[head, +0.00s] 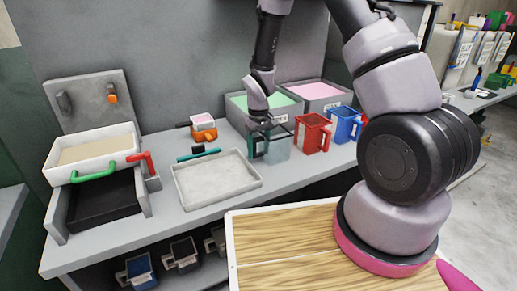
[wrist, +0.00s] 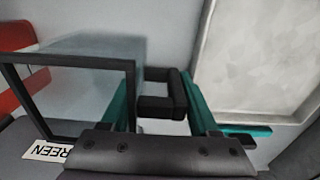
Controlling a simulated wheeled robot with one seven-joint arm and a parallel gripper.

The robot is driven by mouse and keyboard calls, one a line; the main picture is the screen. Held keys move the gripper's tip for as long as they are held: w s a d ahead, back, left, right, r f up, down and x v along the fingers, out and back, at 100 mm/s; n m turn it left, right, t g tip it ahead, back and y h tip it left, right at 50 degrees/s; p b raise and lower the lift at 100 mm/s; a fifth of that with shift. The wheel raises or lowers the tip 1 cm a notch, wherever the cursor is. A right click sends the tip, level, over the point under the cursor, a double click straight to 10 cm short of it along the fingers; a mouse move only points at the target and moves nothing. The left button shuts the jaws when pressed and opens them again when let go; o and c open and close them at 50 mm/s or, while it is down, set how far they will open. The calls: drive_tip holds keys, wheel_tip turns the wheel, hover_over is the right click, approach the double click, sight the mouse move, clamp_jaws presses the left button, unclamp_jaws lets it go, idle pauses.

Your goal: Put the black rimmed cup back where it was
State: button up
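The black rimmed cup (head: 277,149) is a clear, boxy cup at counter height, left of the red cup. In the wrist view its dark square rim (wrist: 70,60) and see-through walls fill the left side. Its black handle (wrist: 180,92) projects to the right. My gripper (head: 257,147) is at the cup's left side. In the wrist view its teal fingers (wrist: 162,98) stand on both sides of the handle with no clear gap, so it looks shut on it. Whether the cup's base touches the counter is hard to tell.
A red cup (head: 312,133) and a blue cup (head: 345,125) stand to the right. Bins with green foam (head: 238,107) and pink foam (head: 337,98) are behind. A shallow grey tray (head: 216,180) and a teal-handled tool (head: 199,155) lie left.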

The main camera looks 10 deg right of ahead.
drive_tip(key=shift+o, duration=1.4)
drive_tip(key=shift+r, duration=0.15)
wheel_tip(320, 180, up, 12)
drive_tip(key=shift+s+d+r, duration=0.1)
drive_tip(key=shift+r, duration=0.15)
drive_tip(key=s+d+r+m+t+y, duration=0.15)
drive_tip(key=s+d+r, duration=0.25)
drive_tip(key=r, duration=0.5)
drive_tip(key=s+d+r+m+t, duration=0.2)
drive_tip(key=s+d+r+m, duration=0.15)
drive_tip(key=r, duration=0.65)
drive_tip(key=s+d+r+m+t, duration=0.2)
drive_tip(key=s+r, duration=0.6)
drive_tip(key=s, duration=0.4)
drive_tip(key=shift+s+d+r+m+t, duration=0.25)
drive_tip(key=shift+d+r+m+t, duration=0.15)
drive_tip(key=shift+d+t, duration=0.55)
drive_tip(key=shift+d+y, duration=0.2)
drive_tip(key=shift+y, duration=0.05)
